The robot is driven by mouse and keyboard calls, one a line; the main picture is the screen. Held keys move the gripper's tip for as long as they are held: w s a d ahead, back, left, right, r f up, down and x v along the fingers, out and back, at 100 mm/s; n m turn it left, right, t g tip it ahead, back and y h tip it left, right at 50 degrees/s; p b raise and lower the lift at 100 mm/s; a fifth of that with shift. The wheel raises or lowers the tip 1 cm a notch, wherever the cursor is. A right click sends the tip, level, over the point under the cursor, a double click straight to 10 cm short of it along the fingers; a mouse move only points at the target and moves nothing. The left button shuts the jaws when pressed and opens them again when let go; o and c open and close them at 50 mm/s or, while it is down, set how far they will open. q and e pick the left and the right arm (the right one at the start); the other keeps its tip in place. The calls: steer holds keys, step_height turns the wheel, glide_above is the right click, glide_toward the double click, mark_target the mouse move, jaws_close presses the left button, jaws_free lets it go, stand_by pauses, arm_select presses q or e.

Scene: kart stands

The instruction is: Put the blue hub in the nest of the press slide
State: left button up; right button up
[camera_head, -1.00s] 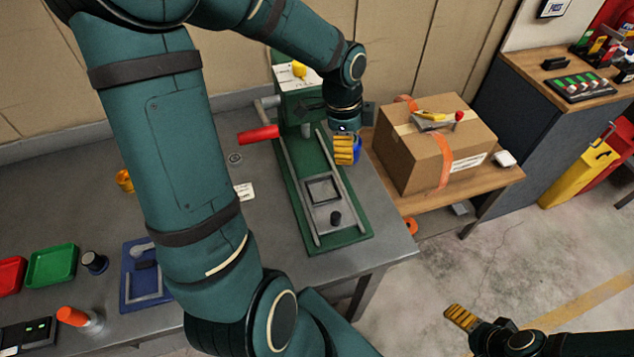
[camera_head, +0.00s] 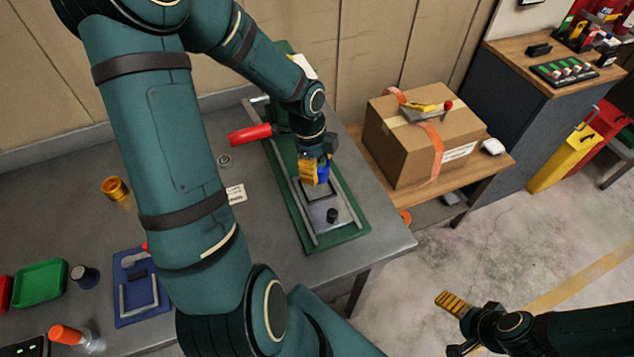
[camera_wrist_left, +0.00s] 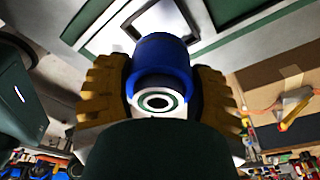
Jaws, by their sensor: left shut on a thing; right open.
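The blue hub (camera_wrist_left: 160,52) is between the yellow-brown fingers of my left gripper (camera_wrist_left: 158,95), with its pale ringed bore facing the wrist camera. In the head view the left gripper (camera_head: 314,172) holds the hub (camera_head: 322,172) above the back part of the press slide (camera_head: 319,213). The slide is a grey plate with a dark square outline and a black knob, between rails on the green press base (camera_head: 345,240). The gripper partly covers the nest, and I cannot tell the gap below the hub. My right gripper (camera_head: 452,325) is open and empty over the floor at lower right.
The red press handle (camera_head: 250,134) sticks out left of my left gripper. A cardboard box (camera_head: 425,135) stands on a wooden shelf to the right. A brass-coloured cup (camera_head: 116,189), a green tray (camera_head: 40,284) and a blue fixture (camera_head: 135,290) are on the bench at left.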

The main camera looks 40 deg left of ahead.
mark_target(317, 189)
arm_select(q)
steer(key=shift+w+f+b, duration=0.1)
steer(key=shift+f+b, duration=0.55)
steer(key=shift+f, duration=2.35)
steer(key=o, duration=1.3)
steer(key=shift+f, duration=0.1)
steer(key=shift+a+r, duration=0.1)
steer(key=shift+r, duration=0.4)
steer(key=r, duration=0.2)
steer(key=r+p, duration=0.1)
steer(key=r, duration=0.1)
steer(key=a+r+p, duration=0.1)
steer(key=r, duration=0.1)
steer(key=shift+s+r, duration=0.25)
steer(key=shift+r, duration=0.15)
